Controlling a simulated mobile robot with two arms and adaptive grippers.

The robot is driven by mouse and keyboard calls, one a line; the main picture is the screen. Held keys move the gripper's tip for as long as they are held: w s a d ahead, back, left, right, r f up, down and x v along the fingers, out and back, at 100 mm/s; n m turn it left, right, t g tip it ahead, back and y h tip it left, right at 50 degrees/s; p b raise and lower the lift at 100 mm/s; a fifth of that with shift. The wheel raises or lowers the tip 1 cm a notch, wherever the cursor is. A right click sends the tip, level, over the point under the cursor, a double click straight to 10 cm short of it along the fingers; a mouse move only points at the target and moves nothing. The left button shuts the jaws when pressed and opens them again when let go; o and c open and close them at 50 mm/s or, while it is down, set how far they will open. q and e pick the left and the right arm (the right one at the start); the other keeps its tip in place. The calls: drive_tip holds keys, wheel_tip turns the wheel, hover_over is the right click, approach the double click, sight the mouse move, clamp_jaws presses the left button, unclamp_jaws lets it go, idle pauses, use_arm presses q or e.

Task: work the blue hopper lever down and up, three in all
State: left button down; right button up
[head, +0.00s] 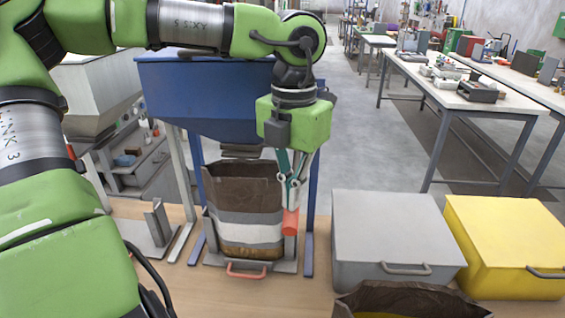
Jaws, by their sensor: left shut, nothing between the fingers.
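The blue hopper (200,98) stands on its legs at the centre left, partly hidden behind my left arm. A short orange-red cylinder (290,222), which looks like the lever's grip, shows right at the fingertips of my left gripper (292,188). That gripper points down in front of the hopper's right leg, with its fingers shut and nothing between them. I cannot tell whether the fingertips touch the grip. The rest of the lever is hidden. A brown bag (247,205) with grey and white bands stands open below the hopper spout. My right gripper is out of view.
A base with an orange handle (247,270) is under the bag. A grey box (392,235) and a yellow box (510,240) stand to the right. Another open brown bag (400,300) is at the bottom edge. A metal bracket (155,228) stands at left. Workbenches are behind.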

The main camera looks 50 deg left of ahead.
use_arm(q)
wheel_tip(320, 180, down, 3)
drive_tip(key=shift+s+f+b, duration=0.1)
drive_tip(key=shift+f+b, duration=0.05)
drive_tip(key=shift+b, duration=0.85)
wheel_tip(320, 180, up, 20)
drive_tip(key=w+a+p, duration=0.1)
drive_tip(key=p, duration=1.4)
drive_tip(key=shift+w, duration=0.15)
use_arm(e)
wheel_tip(320, 180, up, 12)
drive_tip(key=shift+d+r, duration=0.1)
